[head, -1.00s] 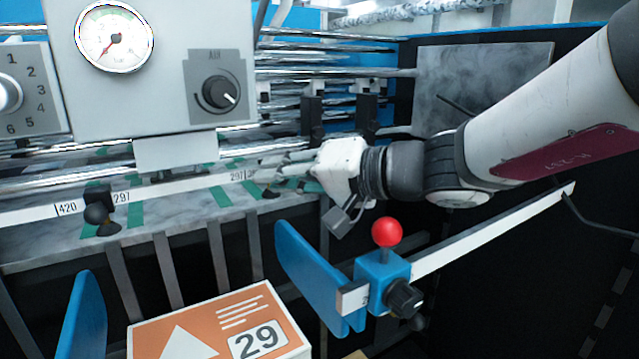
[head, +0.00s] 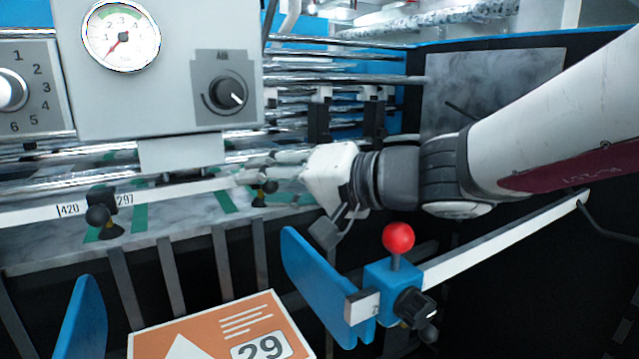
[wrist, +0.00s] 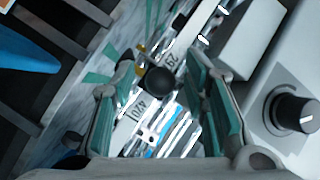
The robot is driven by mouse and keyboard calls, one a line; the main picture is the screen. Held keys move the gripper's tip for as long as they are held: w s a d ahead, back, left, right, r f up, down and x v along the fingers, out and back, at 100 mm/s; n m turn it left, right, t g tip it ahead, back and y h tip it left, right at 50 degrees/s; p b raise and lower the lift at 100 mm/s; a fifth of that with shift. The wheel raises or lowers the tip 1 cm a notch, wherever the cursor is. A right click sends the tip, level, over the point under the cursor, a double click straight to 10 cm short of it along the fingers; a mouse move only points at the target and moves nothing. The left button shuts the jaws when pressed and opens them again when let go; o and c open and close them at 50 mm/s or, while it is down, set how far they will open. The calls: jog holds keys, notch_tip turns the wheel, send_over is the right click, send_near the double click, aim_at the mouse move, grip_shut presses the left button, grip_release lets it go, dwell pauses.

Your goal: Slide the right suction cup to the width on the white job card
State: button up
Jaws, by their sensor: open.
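The right suction cup, with a black ball knob (head: 270,187), sits on the white scale bar (head: 170,194), just under my fingers in the head view. In the wrist view its knob (wrist: 159,80) lies between my green-padded fingers, apart from both pads as far as I can tell, with the 420 and 297 marks on either side. My gripper (head: 250,167) is open and reaches left over the bar; it also shows in the wrist view (wrist: 160,66). The left suction cup (head: 103,216) is near the left 297 mark. I cannot make out a white job card.
A grey control box (head: 160,85) with gauge and knob hangs over the bar. In front are an orange box (head: 215,330) marked 29 and a blue side guide (head: 318,275) with a red ball (head: 398,237). Chrome rods run behind.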

jog(key=v, duration=1.2)
